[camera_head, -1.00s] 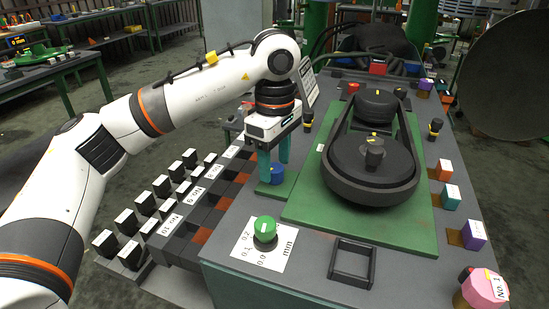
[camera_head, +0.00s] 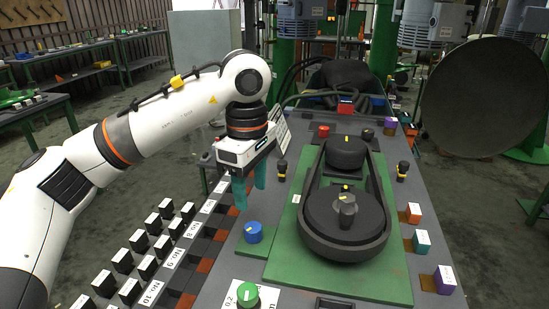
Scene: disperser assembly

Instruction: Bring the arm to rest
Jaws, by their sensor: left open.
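My left arm (camera_head: 160,110) comes in from the left and bends down at its wrist over the grey table. My left gripper (camera_head: 250,197) has teal fingers that point down, open and empty. It hangs above and behind a blue knob (camera_head: 253,233), with a visible gap between the fingertips and the knob. My right gripper is not in view.
A green plate (camera_head: 285,250) carries a dark belt around two pulleys (camera_head: 346,215). A green knob (camera_head: 247,293) is at the near edge. Black blocks (camera_head: 138,240) stand in rows at left. Coloured blocks (camera_head: 422,240) line the right side.

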